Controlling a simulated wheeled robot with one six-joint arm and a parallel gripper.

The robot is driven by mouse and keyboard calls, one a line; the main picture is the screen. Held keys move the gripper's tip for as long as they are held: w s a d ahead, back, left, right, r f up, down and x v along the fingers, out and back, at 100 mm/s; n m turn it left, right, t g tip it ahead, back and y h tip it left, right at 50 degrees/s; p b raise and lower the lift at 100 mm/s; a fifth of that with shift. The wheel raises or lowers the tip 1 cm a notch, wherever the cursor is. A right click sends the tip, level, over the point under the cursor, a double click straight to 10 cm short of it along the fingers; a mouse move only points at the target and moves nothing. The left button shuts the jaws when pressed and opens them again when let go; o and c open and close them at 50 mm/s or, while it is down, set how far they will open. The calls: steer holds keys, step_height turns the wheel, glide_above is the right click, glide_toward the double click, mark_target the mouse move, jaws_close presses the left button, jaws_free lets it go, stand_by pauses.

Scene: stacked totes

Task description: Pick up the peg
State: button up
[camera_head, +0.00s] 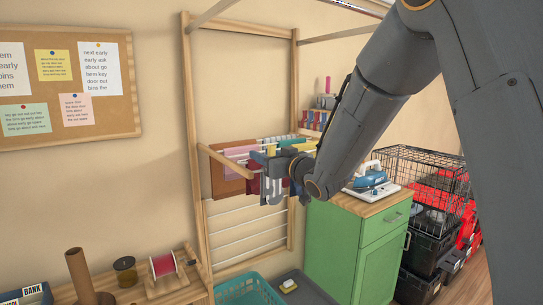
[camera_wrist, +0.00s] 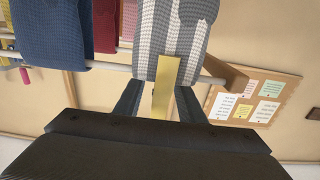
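The peg (camera_wrist: 166,84) is a flat pale-yellow strip in the wrist view. It lies over the lower edge of a grey checked cloth (camera_wrist: 172,40) that hangs on a pale rail (camera_wrist: 120,70). My gripper (camera_wrist: 158,98) is open, with one dark finger on each side of the peg. The near end of the peg reaches between the fingers, and the left finger stands apart from it. Whether the right finger touches it I cannot tell. In the head view my gripper (camera_head: 268,176) is at the hanging cloths, and the peg cannot be made out there.
A wooden drying rack (camera_head: 197,150) on the wall holds several cloths close around my gripper. A blue cloth (camera_wrist: 50,35) hangs to the left in the wrist view. A green cabinet (camera_head: 345,250) with an iron (camera_head: 370,176) stands right. A teal basket (camera_head: 245,290) is below.

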steer(key=shift+a, duration=0.1)
jaws_close()
step_height(320, 180, up, 10)
steer(key=b, duration=0.2)
steer(key=shift+b, duration=0.3)
